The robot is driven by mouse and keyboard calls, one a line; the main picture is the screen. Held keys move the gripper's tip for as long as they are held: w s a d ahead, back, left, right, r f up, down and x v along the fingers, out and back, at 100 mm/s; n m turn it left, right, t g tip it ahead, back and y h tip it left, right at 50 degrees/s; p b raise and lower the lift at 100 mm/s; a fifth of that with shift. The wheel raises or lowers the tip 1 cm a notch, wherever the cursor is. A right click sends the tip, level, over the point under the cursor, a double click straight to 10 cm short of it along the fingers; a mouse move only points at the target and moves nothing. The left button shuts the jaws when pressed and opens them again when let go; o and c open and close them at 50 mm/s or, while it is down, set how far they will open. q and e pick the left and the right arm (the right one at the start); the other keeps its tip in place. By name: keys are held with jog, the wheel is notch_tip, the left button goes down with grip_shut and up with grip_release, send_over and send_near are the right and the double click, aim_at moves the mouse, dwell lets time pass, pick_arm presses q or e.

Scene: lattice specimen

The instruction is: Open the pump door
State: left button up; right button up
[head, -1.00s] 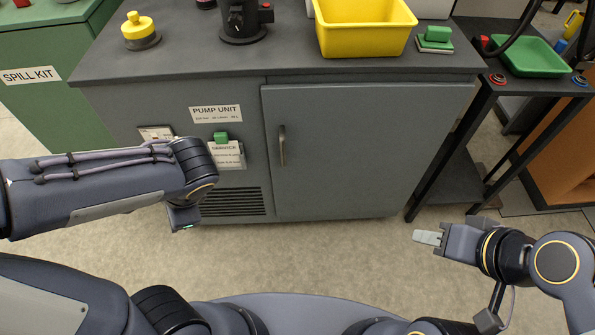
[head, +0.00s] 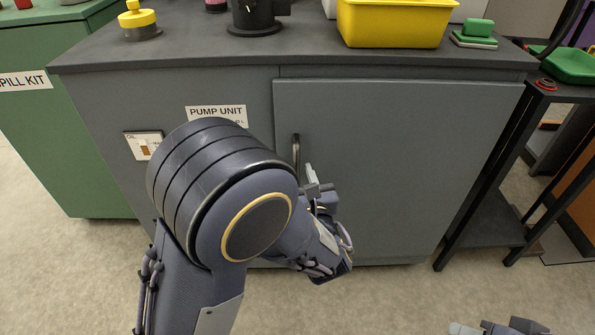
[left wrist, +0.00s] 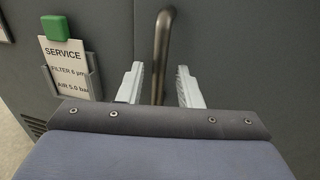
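The pump door (head: 400,150) is a flat grey panel on the right of the pump unit cabinet, and it sits shut. Its upright bar handle (head: 296,148) is near the door's left edge; its lower part is hidden behind my arm and gripper in the head view. My left gripper (head: 313,178) is at the handle's lower end. In the left wrist view the two fingers of this gripper (left wrist: 160,84) are apart, with the handle (left wrist: 162,45) showing between and beyond them. I cannot tell whether they touch it. My right gripper (head: 462,328) is partly cut off at the bottom edge.
The cabinet top (head: 300,52) holds a yellow bin (head: 393,25), a black fixture (head: 255,18) and a green block (head: 474,33). A service card (left wrist: 66,68) hangs left of the handle. A black side table (head: 490,215) stands to the right. Floor before the door is clear.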

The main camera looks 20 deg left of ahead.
pick_arm(q)
jog(key=shift+x, duration=1.5)
jog(key=shift+s, duration=0.1)
grip_shut()
